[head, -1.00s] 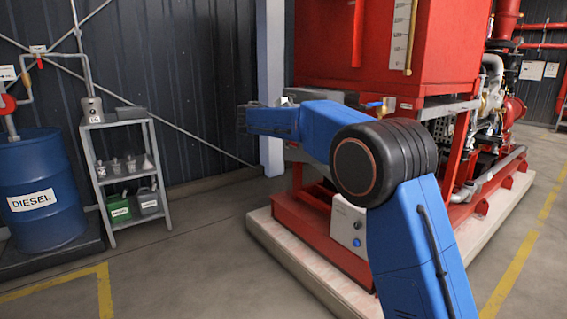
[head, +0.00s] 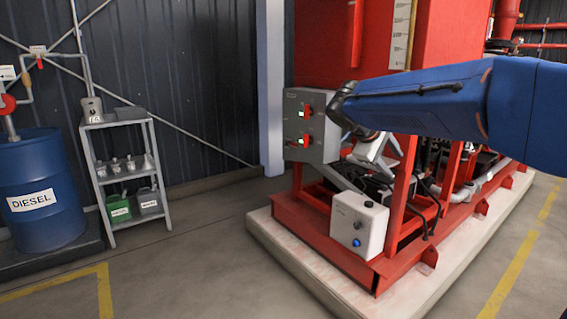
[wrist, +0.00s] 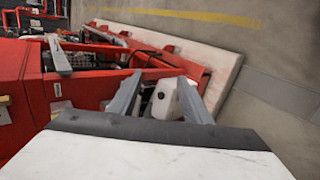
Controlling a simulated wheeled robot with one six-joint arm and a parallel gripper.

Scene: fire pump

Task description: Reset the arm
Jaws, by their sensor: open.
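My blue arm comes in from the right in the head view and reaches left across the front of the red pump unit (head: 330,40). My gripper (head: 368,158) hangs at the arm's end, below the dark wrist joint, beside the grey control box (head: 308,126). In the wrist view my gripper (wrist: 160,82) shows two grey fingers spread apart with nothing between them. Beyond them are the red frame and a small white box (wrist: 165,98). In the head view this white box (head: 358,224) sits low on the frame, with a blue knob.
The pump unit stands on a pale plinth (head: 285,255). A grey shelf (head: 128,178) with cans and a blue diesel drum (head: 42,185) stand at the left wall. The floor between shelf and plinth is clear.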

